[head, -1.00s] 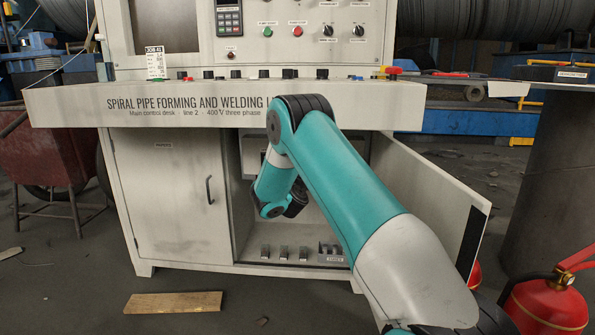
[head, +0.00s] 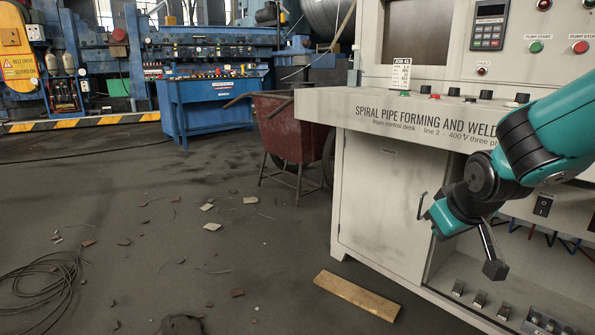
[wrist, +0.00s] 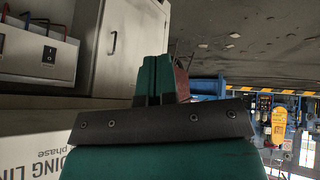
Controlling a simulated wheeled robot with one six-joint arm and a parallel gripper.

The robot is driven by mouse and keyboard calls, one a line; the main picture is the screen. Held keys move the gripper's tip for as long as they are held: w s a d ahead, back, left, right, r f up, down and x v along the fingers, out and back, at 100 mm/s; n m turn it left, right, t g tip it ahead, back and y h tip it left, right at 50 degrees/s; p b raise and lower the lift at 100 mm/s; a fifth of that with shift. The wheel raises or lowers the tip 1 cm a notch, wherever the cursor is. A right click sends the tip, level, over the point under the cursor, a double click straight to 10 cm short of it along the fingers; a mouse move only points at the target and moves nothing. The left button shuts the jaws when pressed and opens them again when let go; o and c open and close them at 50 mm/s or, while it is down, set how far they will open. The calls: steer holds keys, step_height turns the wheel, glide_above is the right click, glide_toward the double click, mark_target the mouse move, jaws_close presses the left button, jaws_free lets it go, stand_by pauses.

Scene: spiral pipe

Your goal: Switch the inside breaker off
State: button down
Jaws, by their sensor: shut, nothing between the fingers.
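The inside breaker (head: 543,205) is a small black switch with a white mark on a pale plate inside the open lower right bay of the control desk (head: 375,195). It also shows at the upper left of the wrist view (wrist: 49,54). I cannot tell its position. My gripper (head: 437,222) is in front of the desk, left of the breaker and apart from it, near the closed left door's handle. In the wrist view its teal fingers (wrist: 155,75) are together and empty, pointing away from the breaker. The open right door is out of view.
Colored wires (head: 555,238) run below the breaker, and several small blocks (head: 479,299) stand on the bay floor. A wooden board (head: 357,295) lies before the desk. A red cart (head: 290,125) stands at its left. The floor further left is mostly open, with scattered debris and a cable coil (head: 45,290).

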steer(key=s+a+r+n+g+y+p, duration=0.1)
steer(key=s+a+r+g+y, duration=0.1)
steer(key=s+a, duration=0.45)
steer(key=s+a+r+n+g+y, duration=0.1)
steer(key=s+a+g, duration=0.15)
steer(key=s, duration=0.65)
steer(key=s+a+r+n+g+y+p, duration=0.1)
steer(key=s+a+r+n+g+y, duration=0.1)
steer(key=s+a, duration=0.45)
steer(key=s+d+r+p, duration=0.1)
steer(key=r+p, duration=1.8)
steer(key=s+r+p, duration=0.2)
steer(key=r+p, duration=1.6)
steer(key=r, duration=0.1)
steer(key=shift+d+p, duration=0.4)
